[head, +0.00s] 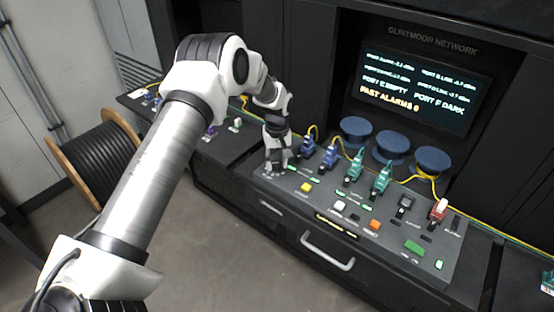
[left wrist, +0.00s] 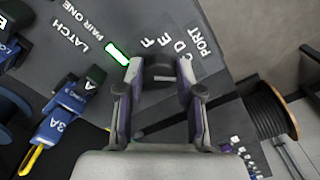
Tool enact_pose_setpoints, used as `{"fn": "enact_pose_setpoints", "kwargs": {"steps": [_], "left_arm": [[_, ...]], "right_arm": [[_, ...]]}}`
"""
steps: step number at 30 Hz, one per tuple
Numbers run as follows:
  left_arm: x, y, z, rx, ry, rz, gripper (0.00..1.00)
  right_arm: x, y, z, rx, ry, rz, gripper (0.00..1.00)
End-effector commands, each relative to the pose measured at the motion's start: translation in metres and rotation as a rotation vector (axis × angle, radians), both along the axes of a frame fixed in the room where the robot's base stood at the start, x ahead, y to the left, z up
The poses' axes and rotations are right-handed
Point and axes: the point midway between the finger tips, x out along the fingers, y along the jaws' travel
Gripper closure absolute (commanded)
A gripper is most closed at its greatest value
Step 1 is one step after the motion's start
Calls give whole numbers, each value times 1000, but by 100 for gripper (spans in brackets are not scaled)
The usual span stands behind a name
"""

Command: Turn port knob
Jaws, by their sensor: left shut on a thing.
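The port knob (left wrist: 160,72) is a dark round dial in the left wrist view, with the word PORT and the letters C, D, E and F printed around it. My left gripper (left wrist: 160,82) has one finger on each side of the knob and is shut on it. In the head view my left gripper (head: 277,166) points down at the left end of the sloped black panel (head: 300,196) and hides the knob. I cannot tell exactly which letter the knob points to. My right gripper is not in view.
Blue connectors (head: 308,147) and green connectors (head: 355,168) with yellow cables stand close right of my left gripper. Blue round spools (head: 391,147) sit behind them. A lit screen (head: 420,88) hangs above. A cable reel (head: 100,160) stands on the floor at left.

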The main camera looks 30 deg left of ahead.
Motion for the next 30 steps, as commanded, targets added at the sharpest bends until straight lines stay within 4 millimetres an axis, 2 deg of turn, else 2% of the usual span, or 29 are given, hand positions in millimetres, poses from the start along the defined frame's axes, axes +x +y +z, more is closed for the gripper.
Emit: {"fn": "enact_pose_setpoints", "kwargs": {"steps": [15, 21, 30], "left_arm": [[3, 2, 3, 1, -13, 423, 99], [3, 1, 3, 1, -12, 510, 99], [3, 1, 2, 0, -10, 552, 99]], "right_arm": [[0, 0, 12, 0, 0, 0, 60], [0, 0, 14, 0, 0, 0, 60], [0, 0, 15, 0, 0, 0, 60]]}}
